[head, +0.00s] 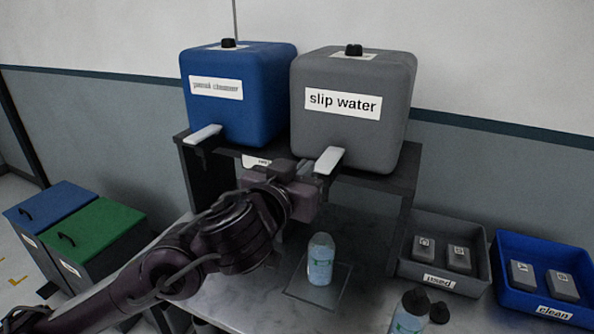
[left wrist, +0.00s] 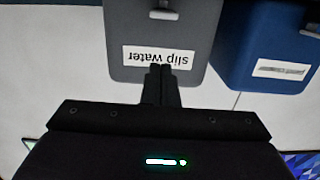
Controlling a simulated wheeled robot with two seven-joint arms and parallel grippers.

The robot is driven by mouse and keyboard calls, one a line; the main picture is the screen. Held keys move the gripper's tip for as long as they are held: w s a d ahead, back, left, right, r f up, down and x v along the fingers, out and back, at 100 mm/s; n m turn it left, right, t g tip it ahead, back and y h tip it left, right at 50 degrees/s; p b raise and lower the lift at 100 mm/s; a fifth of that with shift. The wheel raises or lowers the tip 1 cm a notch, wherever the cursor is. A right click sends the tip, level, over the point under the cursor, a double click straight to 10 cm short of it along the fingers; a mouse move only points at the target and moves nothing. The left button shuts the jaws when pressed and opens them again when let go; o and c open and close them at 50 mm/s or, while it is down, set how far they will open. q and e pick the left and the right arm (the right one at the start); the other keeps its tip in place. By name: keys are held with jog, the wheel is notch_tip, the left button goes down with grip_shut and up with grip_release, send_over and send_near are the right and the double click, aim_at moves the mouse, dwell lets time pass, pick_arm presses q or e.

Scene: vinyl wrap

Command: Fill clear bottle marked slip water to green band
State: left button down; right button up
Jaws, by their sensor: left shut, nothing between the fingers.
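The grey slip water container (head: 345,115) stands on a dark shelf, with a white tap lever (head: 328,160) at its lower front. Its label appears upside down in the left wrist view (left wrist: 158,57). A clear bottle (head: 321,262) with a pale blue lower part stands upright on a square plate (head: 330,290) below the shelf. Its green band and liquid level are too small to make out. My left gripper (head: 306,172) is shut and empty, close beside the lever; I cannot tell whether they touch. Its closed fingers also show in the left wrist view (left wrist: 160,84). My right gripper is out of view.
A blue container (head: 240,115) stands left of the grey one. A second bottle (head: 408,314) and a black cap (head: 439,313) are at the front right. The grey "used" tray (head: 415,272) and blue "clean" tray (head: 510,300) hold blocks. Green and blue bins stand left.

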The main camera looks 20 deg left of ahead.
pick_arm(q)
jog(key=shift+s+r+b, duration=0.2)
jog(key=shift+s+b, duration=0.35)
jog(key=shift+s, duration=0.5)
